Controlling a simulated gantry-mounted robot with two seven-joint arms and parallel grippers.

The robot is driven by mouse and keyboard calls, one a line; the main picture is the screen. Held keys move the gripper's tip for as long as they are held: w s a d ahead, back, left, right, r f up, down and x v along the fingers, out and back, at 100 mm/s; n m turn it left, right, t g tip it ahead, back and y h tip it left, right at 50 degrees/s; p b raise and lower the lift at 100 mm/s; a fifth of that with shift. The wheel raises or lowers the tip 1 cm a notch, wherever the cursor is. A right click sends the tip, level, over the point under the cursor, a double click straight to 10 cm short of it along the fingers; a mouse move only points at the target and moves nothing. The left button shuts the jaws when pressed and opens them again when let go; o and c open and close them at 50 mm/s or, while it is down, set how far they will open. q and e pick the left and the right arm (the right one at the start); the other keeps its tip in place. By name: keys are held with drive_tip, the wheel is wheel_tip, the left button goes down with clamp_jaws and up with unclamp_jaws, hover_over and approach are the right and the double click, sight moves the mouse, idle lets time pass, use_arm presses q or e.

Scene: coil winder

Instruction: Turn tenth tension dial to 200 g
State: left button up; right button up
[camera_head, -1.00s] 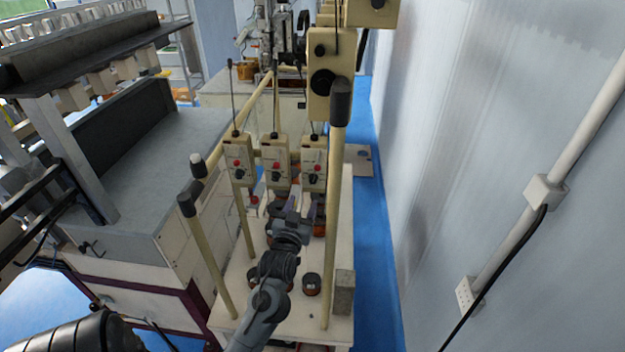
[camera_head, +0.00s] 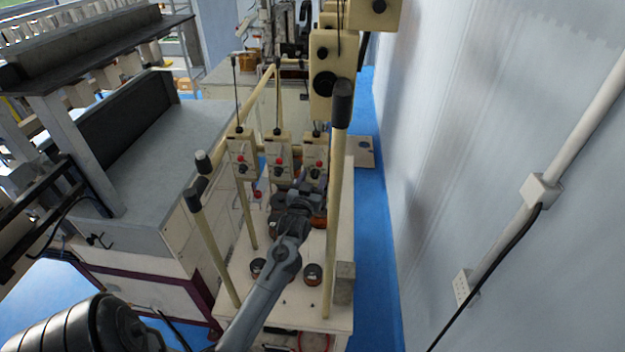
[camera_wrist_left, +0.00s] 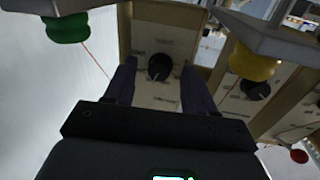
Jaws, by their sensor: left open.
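Three cream tension boxes stand in a row in the head view: a left one (camera_head: 242,152), a middle one (camera_head: 278,150) and a right one (camera_head: 315,148), with red and black parts on their fronts. My left gripper (camera_head: 312,182) is just in front of the right box and hides its lower front. In the left wrist view, the open left gripper (camera_wrist_left: 159,70) has its fingers on either side of a round black dial (camera_wrist_left: 160,66) with a pale pointer mark. Whether the fingers touch it I cannot tell. I cannot read the scale. My right gripper is not in view.
A second black dial (camera_wrist_left: 255,90) sits on the neighbouring box. Green (camera_wrist_left: 66,28) and yellow (camera_wrist_left: 252,62) knobs are close by. A cream post with a black cap (camera_head: 341,105) stands right of my arm. Dark spools (camera_head: 313,273) sit on the bench below.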

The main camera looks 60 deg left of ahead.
use_arm(q)
drive_tip(key=shift+c, duration=0.2)
clamp_jaws()
drive_tip(key=n+b, duration=0.2)
drive_tip(key=n, duration=0.1)
drive_tip(key=shift+f+n, duration=0.2)
drive_tip(key=shift+n, duration=0.1)
drive_tip(key=n+y+b, duration=0.1)
drive_tip(key=n+b, duration=0.2)
drive_tip(key=n, duration=0.3)
drive_tip(key=shift+f+b, duration=0.15)
drive_tip(key=shift+b, duration=0.15)
drive_tip(key=n+y+b, duration=0.1)
drive_tip(key=n+b, duration=0.2)
drive_tip(key=n, duration=0.2)
drive_tip(key=shift+w, duration=0.1)
drive_tip(key=shift+n+g+y+b, duration=0.3)
drive_tip(key=shift+n+b, duration=0.35)
drive_tip(key=shift+n, duration=0.55)
